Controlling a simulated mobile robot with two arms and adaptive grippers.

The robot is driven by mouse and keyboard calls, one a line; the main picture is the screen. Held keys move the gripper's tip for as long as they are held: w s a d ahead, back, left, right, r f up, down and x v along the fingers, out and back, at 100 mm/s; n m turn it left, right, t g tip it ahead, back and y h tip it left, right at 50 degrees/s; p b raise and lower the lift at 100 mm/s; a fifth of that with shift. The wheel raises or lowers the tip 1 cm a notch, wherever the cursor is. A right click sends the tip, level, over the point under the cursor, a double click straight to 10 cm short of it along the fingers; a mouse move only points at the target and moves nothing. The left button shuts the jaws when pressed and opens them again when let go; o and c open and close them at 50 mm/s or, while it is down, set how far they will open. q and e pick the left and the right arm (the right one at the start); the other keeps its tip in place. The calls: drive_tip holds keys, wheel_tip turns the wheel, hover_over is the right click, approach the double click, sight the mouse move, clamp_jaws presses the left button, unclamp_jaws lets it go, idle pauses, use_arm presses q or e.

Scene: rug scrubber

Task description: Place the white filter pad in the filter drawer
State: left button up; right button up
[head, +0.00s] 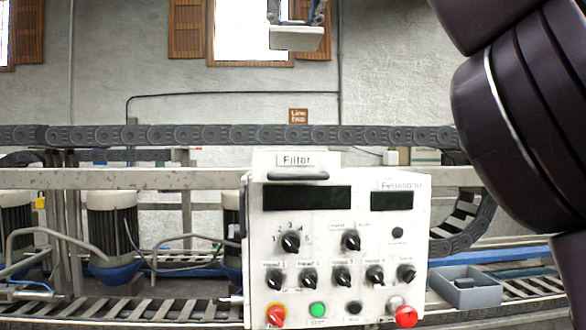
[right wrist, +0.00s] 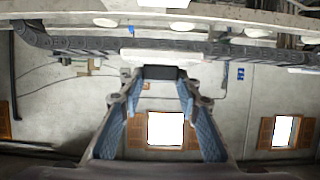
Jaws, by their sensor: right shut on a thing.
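The white filter pad (head: 297,39) hangs at the top of the head view, well above the control panel. My right gripper (head: 297,16) is shut on it; only the lower part of this gripper shows there. In the right wrist view the pad (right wrist: 165,57) lies across the fingertips of the gripper (right wrist: 160,75). The filter drawer (head: 262,161), labelled Filter and with a dark handle, is at the top left of the white control panel, below the pad. Its inside is not visible, so I cannot tell how far it is open. My left gripper is out of view.
The control panel (head: 338,245) carries several knobs and buttons. A cable chain (head: 230,134) and a grey rail run behind it. A grey open box (head: 468,288) stands at the right beside the roller conveyor (head: 110,308). The space between pad and panel looks clear.

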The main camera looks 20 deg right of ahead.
sight(295, 29)
drive_tip(key=shift+w+a+f, duration=0.1)
drive_tip(key=shift+w+f, duration=0.05)
drive_tip(key=shift+f, duration=1.45)
wheel_tip(295, 29, down, 12)
drive_tip(key=shift+f, duration=2.4)
